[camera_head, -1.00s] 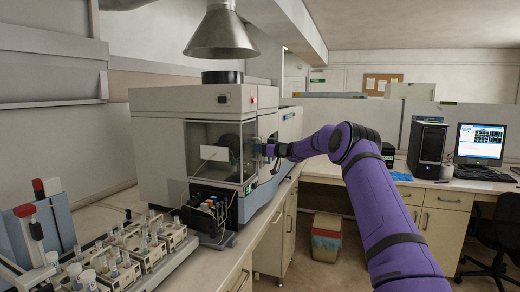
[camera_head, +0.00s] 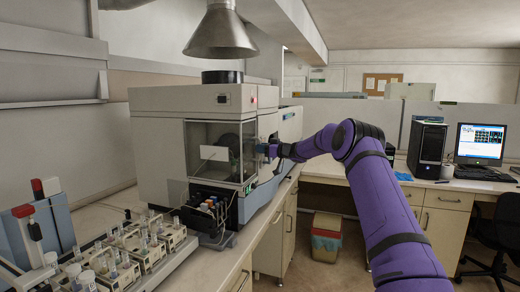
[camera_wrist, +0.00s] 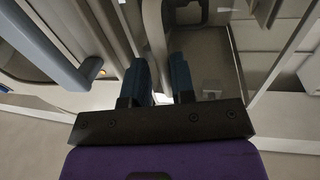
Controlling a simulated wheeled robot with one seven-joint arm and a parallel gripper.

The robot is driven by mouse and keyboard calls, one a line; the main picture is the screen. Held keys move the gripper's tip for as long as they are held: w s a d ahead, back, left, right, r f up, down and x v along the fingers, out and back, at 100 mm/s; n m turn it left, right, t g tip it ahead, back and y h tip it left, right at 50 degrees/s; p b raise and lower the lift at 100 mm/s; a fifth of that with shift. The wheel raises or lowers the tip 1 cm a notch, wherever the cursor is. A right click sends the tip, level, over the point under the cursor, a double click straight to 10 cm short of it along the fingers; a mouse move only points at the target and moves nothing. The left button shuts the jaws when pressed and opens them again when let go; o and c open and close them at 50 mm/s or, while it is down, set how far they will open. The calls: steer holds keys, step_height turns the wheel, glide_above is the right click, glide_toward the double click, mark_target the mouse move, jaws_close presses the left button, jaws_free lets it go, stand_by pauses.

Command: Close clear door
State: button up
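The clear door (camera_head: 213,163) is the see-through front panel of the light grey spectrometer (camera_head: 163,140), with a white label on it. It looks flush or nearly flush with the housing; I cannot tell whether a gap is left. My gripper (camera_head: 267,150) is at the right side of the door, by the housing corner. In the wrist view my gripper (camera_wrist: 159,80) has two blue fingers standing a little apart. A grey upright bar shows between or just beyond them. Whether they press on it is unclear.
A sampler with several vials (camera_head: 140,240) stands on the bench at front left. Dark tubing and bottles (camera_head: 210,208) sit below the door. A metal exhaust hood (camera_head: 220,35) hangs above. A bin (camera_head: 326,238) stands on the floor. A computer tower (camera_head: 427,148) and monitor (camera_head: 480,143) are at right.

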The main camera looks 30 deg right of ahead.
steer(key=v, duration=0.9)
steer(key=shift+s+d, duration=0.2)
steer(key=shift+s, duration=0.05)
steer(key=shift+r, duration=0.1)
